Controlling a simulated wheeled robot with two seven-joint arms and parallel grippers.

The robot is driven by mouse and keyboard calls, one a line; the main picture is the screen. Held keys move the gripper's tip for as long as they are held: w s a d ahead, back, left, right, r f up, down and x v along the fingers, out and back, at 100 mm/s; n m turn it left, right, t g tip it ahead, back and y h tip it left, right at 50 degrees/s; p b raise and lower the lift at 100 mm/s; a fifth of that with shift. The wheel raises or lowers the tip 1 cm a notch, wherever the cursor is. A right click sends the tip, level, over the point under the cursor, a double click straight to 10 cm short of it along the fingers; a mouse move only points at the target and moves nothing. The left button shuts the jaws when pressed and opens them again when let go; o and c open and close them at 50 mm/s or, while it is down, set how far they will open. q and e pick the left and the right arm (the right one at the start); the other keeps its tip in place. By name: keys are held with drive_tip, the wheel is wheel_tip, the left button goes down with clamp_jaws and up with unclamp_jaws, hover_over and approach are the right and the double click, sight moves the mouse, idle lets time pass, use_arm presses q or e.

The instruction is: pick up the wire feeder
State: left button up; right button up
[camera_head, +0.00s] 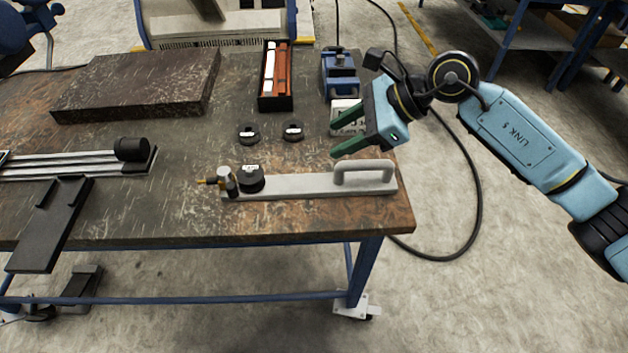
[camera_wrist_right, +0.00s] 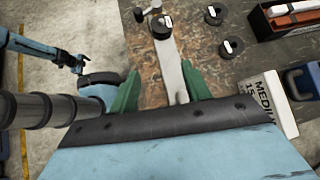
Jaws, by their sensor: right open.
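The wire feeder (camera_head: 310,186) is a long pale plate with a raised grip handle (camera_head: 364,167) at its right end. A black spool and a brass-tipped nozzle sit at its left end. It lies near the table's front edge. My right gripper (camera_head: 337,143) is open and empty, above and just behind the handle end. In the right wrist view the feeder (camera_wrist_right: 172,62) runs up from between the green fingers (camera_wrist_right: 160,92), nearer the right finger. My left gripper (camera_wrist_right: 77,64) shows small at that view's left, away from the feeder; its jaws are too small to judge.
Two loose black spools (camera_head: 249,132) lie behind the feeder. A black bin (camera_head: 276,103) with orange and white items, a blue device (camera_head: 339,73) and a white labelled box (camera_head: 346,116) stand farther back. A dark slab (camera_head: 140,84) and metal rails (camera_head: 70,165) lie left.

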sight(355, 162)
drive_tip(key=w+d+f+h, duration=0.25)
drive_tip(key=d+h, duration=0.25)
drive_tip(key=d, duration=0.3)
drive_tip(key=shift+n, duration=0.4)
drive_tip(key=x, duration=0.6)
drive_tip(key=shift+w+a+f+b, duration=0.25)
drive_tip(key=shift+w+b, duration=0.05)
drive_tip(key=shift+s+x, duration=0.15)
drive_tip(key=shift+x, duration=1.2)
drive_tip(key=shift+s+x, duration=0.1)
drive_tip(key=shift+x, duration=1.25)
clamp_jaws()
drive_tip(key=shift+r, duration=0.15)
